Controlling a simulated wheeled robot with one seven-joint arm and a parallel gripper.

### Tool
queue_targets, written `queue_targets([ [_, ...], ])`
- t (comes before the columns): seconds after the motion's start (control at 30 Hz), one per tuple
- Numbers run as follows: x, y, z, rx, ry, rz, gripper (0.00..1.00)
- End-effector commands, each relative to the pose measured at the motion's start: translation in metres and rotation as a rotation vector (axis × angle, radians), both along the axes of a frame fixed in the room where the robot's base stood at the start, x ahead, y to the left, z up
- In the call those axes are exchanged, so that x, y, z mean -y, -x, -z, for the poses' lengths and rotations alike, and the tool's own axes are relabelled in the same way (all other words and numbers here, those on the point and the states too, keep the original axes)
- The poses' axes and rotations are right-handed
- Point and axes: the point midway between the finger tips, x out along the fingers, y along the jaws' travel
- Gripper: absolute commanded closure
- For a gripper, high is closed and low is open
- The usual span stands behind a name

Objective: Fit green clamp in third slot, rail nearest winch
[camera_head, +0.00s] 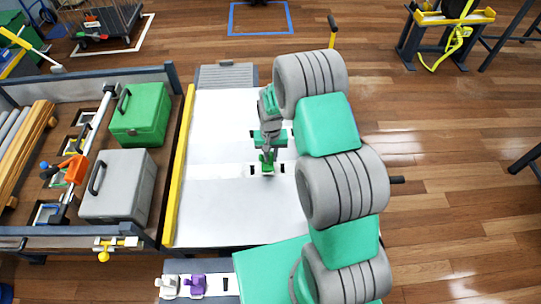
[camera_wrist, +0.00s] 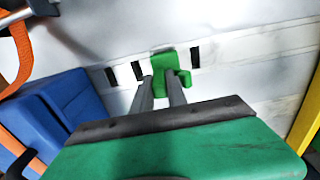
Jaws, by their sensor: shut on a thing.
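The green clamp (camera_head: 267,168) is small and bright green, at the middle of the white panel (camera_head: 215,215) in the head view. My gripper (camera_head: 267,153) is shut on it from above. In the wrist view, the gripper's two grey fingers (camera_wrist: 160,80) reach to the near side of the clamp (camera_wrist: 165,62). The clamp is at a pale rail (camera_wrist: 230,57) with black slots on either side, one to its left (camera_wrist: 139,70) and one to its right (camera_wrist: 195,56). It covers the spot between them. I cannot tell whether it is seated. I cannot make out the winch.
A yellow bar (camera_head: 178,165) edges the panel's left side. Left of it is a cart with a green toolbox (camera_head: 140,113) and a grey case (camera_head: 118,185). A white clamp (camera_head: 168,287) and a purple clamp (camera_head: 195,285) sit in front. A blue box (camera_wrist: 50,110) shows in the wrist view.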

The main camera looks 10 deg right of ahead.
Motion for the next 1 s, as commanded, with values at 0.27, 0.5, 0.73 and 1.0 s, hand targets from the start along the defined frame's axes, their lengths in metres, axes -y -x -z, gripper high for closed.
queue_targets([
  [0.27, 0.0, -0.001, 0.008, 0.002, 0.0, 0.0, 1.0],
  [0.5, 0.0, -0.001, 0.014, 0.002, 0.0, 0.0, 1.0],
  [0.73, 0.0, -0.001, 0.014, 0.002, 0.0, 0.0, 1.0],
  [1.0, 0.0, 0.0, 0.014, 0.001, 0.0, 0.0, 0.63],
])
